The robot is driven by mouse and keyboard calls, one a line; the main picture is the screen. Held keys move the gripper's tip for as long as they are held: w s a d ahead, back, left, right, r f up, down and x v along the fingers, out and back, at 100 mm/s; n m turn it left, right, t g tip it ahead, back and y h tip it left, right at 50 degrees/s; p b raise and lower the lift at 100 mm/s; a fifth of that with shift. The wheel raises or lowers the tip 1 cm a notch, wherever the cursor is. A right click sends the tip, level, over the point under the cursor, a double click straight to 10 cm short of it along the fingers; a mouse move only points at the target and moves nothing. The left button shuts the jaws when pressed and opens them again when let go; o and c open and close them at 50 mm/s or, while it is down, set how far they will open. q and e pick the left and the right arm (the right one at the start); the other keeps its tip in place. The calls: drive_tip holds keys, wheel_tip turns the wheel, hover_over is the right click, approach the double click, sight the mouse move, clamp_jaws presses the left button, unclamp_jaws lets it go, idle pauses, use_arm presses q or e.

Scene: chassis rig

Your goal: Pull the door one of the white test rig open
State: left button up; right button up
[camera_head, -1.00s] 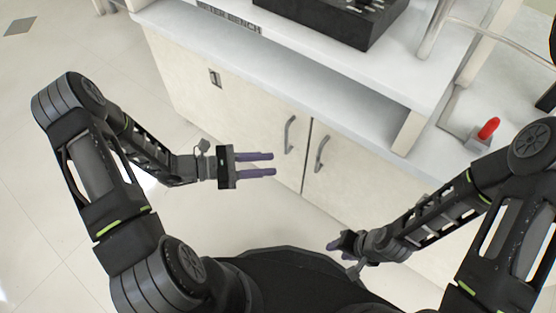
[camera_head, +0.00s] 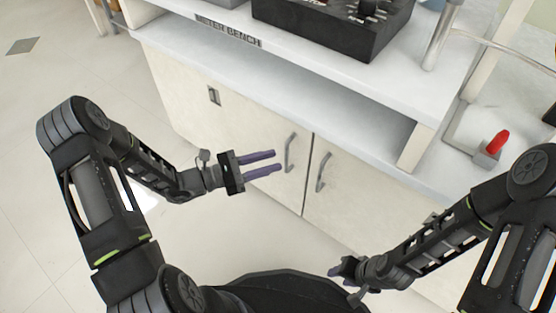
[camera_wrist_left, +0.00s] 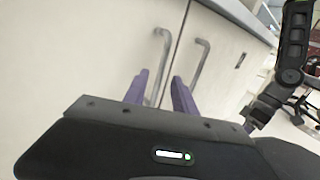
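The white test rig is a bench with two pale doors below its top. The left door (camera_head: 255,140) and right door (camera_head: 350,190) are both shut, with a thin seam between them. A grey bar handle (camera_head: 290,152) is on the left door, and another handle (camera_head: 322,172) is on the right door. My left gripper (camera_head: 277,161) is open and empty, its two purple fingers pointing at the left door's handle, just short of it. In the left wrist view both handles (camera_wrist_left: 200,62) (camera_wrist_left: 163,60) show beyond the fingers. My right gripper (camera_head: 336,271) is low in front of the right door; its opening is unclear.
A black box with controls (camera_head: 335,28) stands on the bench top. A red-tipped switch (camera_head: 497,143) sits on the ledge at right. A small latch plate (camera_head: 213,95) is on the left panel. Open floor (camera_head: 60,110) lies to the left.

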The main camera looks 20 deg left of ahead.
use_arm(q)
drive_tip(key=x, duration=0.3)
drive_tip(key=shift+c, duration=0.5)
drive_tip(key=shift+a, duration=0.1)
clamp_jaws()
idle(0.9)
